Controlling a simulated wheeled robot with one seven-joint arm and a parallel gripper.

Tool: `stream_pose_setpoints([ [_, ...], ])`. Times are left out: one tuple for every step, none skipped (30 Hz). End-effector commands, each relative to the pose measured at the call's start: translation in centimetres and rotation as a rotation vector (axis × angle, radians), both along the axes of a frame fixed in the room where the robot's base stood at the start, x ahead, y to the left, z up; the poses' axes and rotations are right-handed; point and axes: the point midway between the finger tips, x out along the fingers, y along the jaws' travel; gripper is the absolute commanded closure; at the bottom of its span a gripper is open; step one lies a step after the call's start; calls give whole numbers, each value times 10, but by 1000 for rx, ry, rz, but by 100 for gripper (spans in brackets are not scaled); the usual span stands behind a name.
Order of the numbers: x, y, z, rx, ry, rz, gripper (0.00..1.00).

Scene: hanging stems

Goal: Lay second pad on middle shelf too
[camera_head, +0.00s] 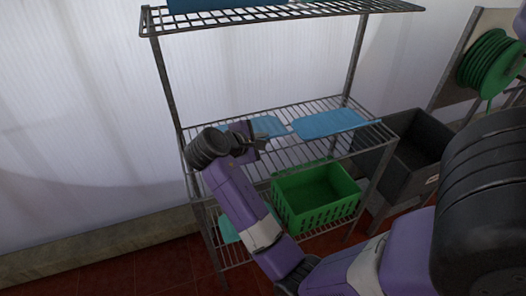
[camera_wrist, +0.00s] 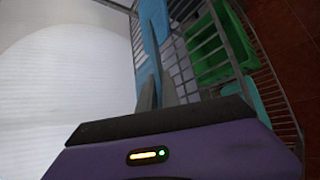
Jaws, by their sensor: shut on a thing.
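One blue pad (camera_head: 330,122) lies flat on the right part of the wire middle shelf (camera_head: 295,153). A second, paler blue pad (camera_head: 268,126) is at the left part of that shelf, partly hidden behind my gripper (camera_head: 258,141). My gripper is shut on this second pad's near edge, low over the shelf's left end. Whether the pad rests fully on the bars is hard to tell. In the wrist view, my fingers (camera_wrist: 159,88) point at the shelf, with blue pad surface (camera_wrist: 152,22) beyond them.
A green basket (camera_head: 315,197) stands below the middle shelf, with a teal item (camera_head: 228,228) to its left. A blue item (camera_head: 222,4) lies on the top shelf. A dark bin (camera_head: 415,150) and a green hose reel (camera_head: 490,60) stand right of the rack. Shelf posts flank my arm.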

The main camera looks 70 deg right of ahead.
Motion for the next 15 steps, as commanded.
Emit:
stream_pose_setpoints([
  [0, 0, -4, 0, 1, 1, 100],
  [0, 0, -6, 0, 1, 1, 100],
  [0, 0, -8, -1, 1, 1, 100],
  [0, 0, -10, 0, 2, 2, 100],
  [0, 0, -13, 0, 2, 1, 100],
  [0, 0, -19, 0, 2, 0, 100],
  [-1, 0, -24, 1, 4, 1, 100],
  [0, 0, -29, 1, 4, 1, 100],
  [0, 0, -34, 0, 3, 1, 100],
  [0, 0, -39, 0, 4, 1, 100],
  [0, 0, -42, 0, 3, 1, 100],
  [0, 0, -45, 0, 2, 0, 100],
  [0, 0, -47, 0, 1, 0, 100],
  [0, 0, -48, 0, 1, 0, 100],
  [0, 0, -49, 0, 0, 0, 100],
])
